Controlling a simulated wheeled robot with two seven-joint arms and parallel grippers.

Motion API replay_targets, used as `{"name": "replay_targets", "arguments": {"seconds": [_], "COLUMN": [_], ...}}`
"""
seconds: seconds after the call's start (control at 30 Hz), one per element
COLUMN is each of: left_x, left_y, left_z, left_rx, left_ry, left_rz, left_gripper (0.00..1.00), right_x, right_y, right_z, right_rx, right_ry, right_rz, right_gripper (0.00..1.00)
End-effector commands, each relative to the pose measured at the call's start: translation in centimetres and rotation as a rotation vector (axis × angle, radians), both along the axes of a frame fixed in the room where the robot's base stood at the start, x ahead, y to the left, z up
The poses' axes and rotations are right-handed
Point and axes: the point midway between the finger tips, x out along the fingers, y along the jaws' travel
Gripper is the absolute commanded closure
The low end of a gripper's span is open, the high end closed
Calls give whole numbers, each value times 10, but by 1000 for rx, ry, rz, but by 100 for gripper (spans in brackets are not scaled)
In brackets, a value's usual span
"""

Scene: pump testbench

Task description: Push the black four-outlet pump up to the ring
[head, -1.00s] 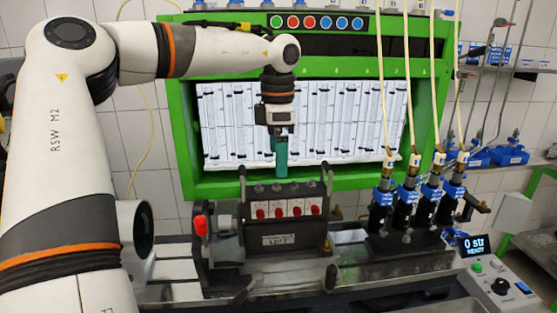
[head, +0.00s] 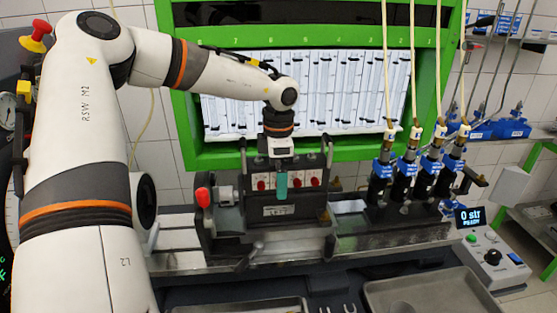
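The black four-outlet pump (head: 282,211) sits upright on the bench rail in the middle of the head view, with a row of white-and-red outlets and a label plate on its front. A grey round part (head: 226,194), possibly the ring, is just left of the pump beside a red knob; whether they touch I cannot tell. My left gripper (head: 282,188), with teal fingers, comes down from above and overlaps the pump's outlet row. Its fingers appear as one block, so their gap is hidden, and contact with the pump is unclear. My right gripper is not visible.
Several black injectors with blue collars (head: 407,172) and pale hoses stand right of the pump. A control box (head: 492,253) reads "0 str READY". Metal trays (head: 425,292) lie in front. A green-framed panel (head: 430,100) stands behind.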

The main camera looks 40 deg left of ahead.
Motion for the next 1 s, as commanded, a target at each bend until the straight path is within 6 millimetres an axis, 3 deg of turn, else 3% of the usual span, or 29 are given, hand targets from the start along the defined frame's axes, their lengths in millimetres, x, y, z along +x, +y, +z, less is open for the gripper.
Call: {"name": "replay_targets", "arguments": {"seconds": [0.23, 0.8, 1.0], "left_x": [0, 0, 0], "left_y": [0, 0, 0], "left_z": [-1, 0, -1], "left_rx": [0, 0, 0], "left_ry": [0, -1, -3], "left_rz": [1, 1, 0], "left_gripper": [0, 92, 95], "right_x": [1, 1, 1], "right_y": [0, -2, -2], "right_z": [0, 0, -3], "right_rx": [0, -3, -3], "right_ry": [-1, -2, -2], "right_rz": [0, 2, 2], "right_gripper": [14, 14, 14]}}
